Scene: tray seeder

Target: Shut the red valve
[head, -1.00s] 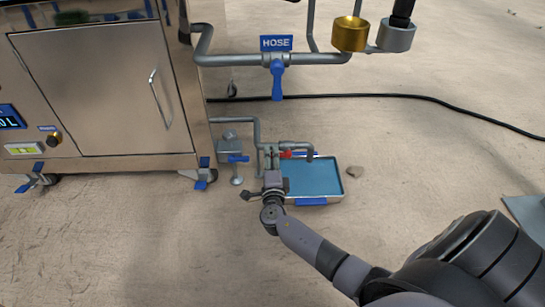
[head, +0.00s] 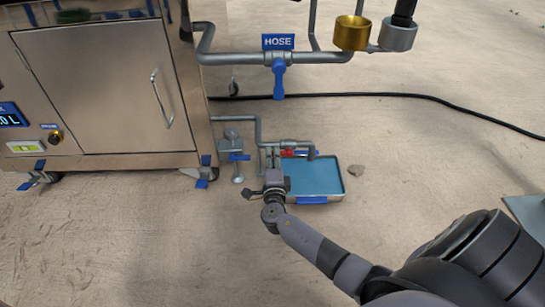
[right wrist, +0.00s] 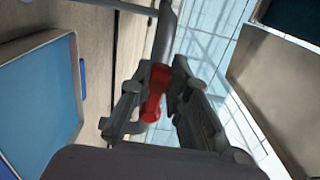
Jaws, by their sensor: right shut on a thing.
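The red valve handle (head: 288,154) sits on the low grey outlet pipe (head: 297,143) beside the machine, over the left part of a shallow tray of blue liquid (head: 341,193). My right gripper (head: 270,156) reaches down to it from the front. In the right wrist view the red handle (right wrist: 154,95) lies between the two fingers of the right gripper (right wrist: 158,80), which are shut on it. In the head view the gripper and pipe partly hide the handle. My left gripper is not in view.
A blue valve handle (head: 279,80) hangs under the HOSE sign (head: 278,42) on the upper pipe. The steel cabinet (head: 90,90) stands at left. A black cable (head: 400,95) crosses the open floor behind.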

